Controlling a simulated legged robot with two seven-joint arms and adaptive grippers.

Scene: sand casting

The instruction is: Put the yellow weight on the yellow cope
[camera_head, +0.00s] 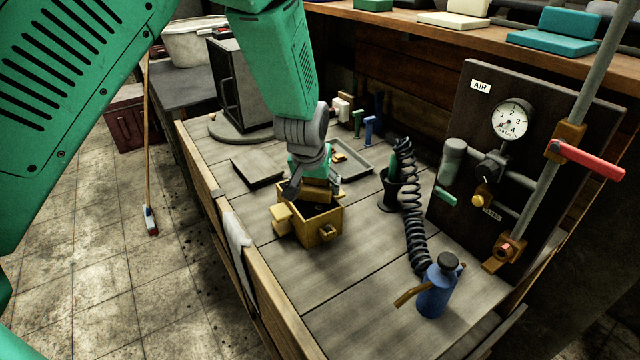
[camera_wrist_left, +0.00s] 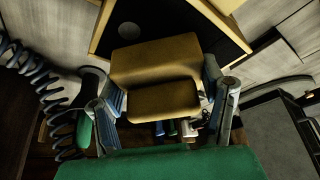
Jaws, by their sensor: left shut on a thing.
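The yellow cope (camera_head: 313,229) is an open box with side lugs, standing on the wooden bench. In the left wrist view its rim (camera_wrist_left: 102,30) and dark inside show beyond the weight. My left gripper (camera_head: 312,187) is over the back part of the cope, pointing down. It is shut on the yellow weight (camera_head: 318,190), a stepped block. The weight (camera_wrist_left: 155,62) sits between both fingers in the left wrist view. It is above or at the cope's rim; I cannot tell whether it touches. My right gripper is not in view.
A grey tray (camera_head: 372,168) lies behind the cope, and a dark flat plate (camera_head: 257,170) lies left of it. A black coiled hose (camera_head: 411,215) and a blue can (camera_head: 437,290) stand to the right. The bench front is clear.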

